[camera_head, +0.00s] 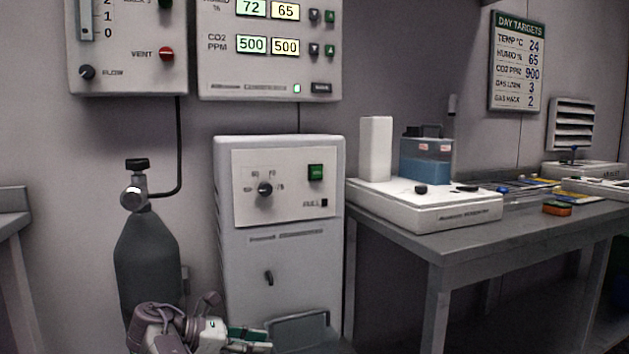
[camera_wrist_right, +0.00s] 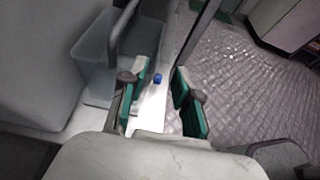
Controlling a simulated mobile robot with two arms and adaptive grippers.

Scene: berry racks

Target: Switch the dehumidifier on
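The dehumidifier (camera_head: 225,240) is a white cabinet standing against the wall in the middle of the head view. Its panel carries a green switch (camera_head: 315,173), a black dial (camera_head: 265,189) and a dark FULL lamp (camera_head: 324,202). Whether the switch is lit or pressed I cannot tell. My right gripper (camera_head: 250,340) is low in front of the cabinet, well below the panel. In the wrist view the right gripper (camera_wrist_right: 160,100) is open, its green-padded fingers apart with nothing held between them. My left gripper is not in view.
A grey translucent tank (camera_head: 300,328) is at the cabinet's foot, close to my right gripper; it also shows in the wrist view (camera_wrist_right: 92,70). A dark gas cylinder (camera_head: 147,260) stands left. A grey bench (camera_head: 480,245) is right. Wall controllers (camera_head: 270,88) hang above.

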